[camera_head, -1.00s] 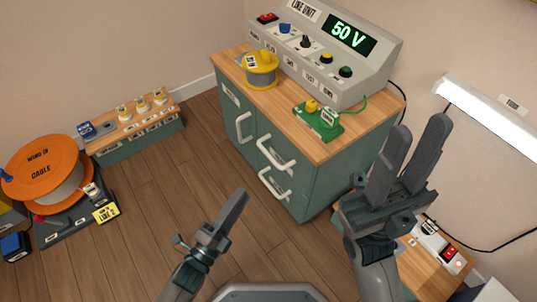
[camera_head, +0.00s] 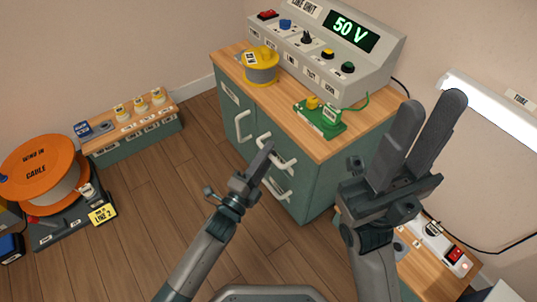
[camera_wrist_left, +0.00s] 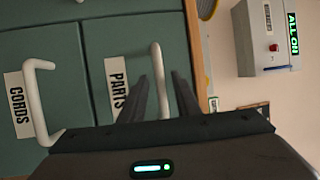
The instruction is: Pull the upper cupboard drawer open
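The green cupboard (camera_head: 228,107) has a wooden top. Its upper drawer, labelled PARTS in the left wrist view (camera_wrist_left: 105,45), has a white bar handle (camera_head: 284,163). My left gripper (camera_head: 268,147) is at this handle, its fingers overlapping in the head view. In the left wrist view the fingers (camera_wrist_left: 159,75) are apart, with the upper handle (camera_wrist_left: 156,52) showing between them. Contact cannot be told. The drawer front looks flush with the cupboard. My right gripper (camera_head: 431,102) is raised at the right, fingers apart and empty.
The lower drawer, labelled CORDS, has its own white handle (camera_wrist_left: 34,100) beside the left gripper. A cupboard door handle (camera_head: 240,126) is to the left. A line unit (camera_head: 320,58), yellow spool (camera_head: 261,70) and green block (camera_head: 322,121) stand on top. Floor in front is clear.

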